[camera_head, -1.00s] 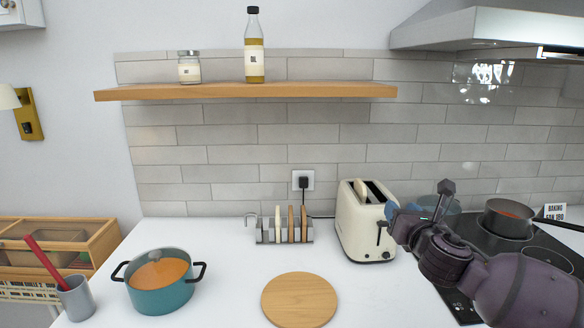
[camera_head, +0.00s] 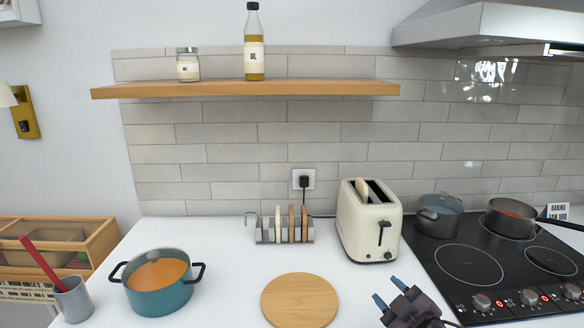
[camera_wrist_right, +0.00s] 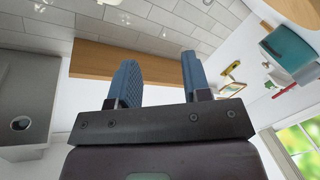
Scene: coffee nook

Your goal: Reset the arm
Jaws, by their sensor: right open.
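My right gripper (camera_head: 388,302) is low in the head view, over the counter front between the round wooden board and the stove. Its two blue fingers are apart with nothing between them. They also show spread and empty in the right wrist view (camera_wrist_right: 160,82), which looks across the tiled wall and the shelf. My left gripper is in neither view. The cream toaster (camera_head: 368,222) stands on the counter behind my right gripper, with a slice of bread showing in its slot.
The round wooden board (camera_head: 300,300) lies left of my right gripper. A teal pot (camera_head: 158,296), a toast rack (camera_head: 283,232) with slices and a grey cup (camera_head: 74,300) stand farther left. The stove (camera_head: 490,262) on the right carries a lidded pot (camera_head: 440,216) and a saucepan (camera_head: 512,220).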

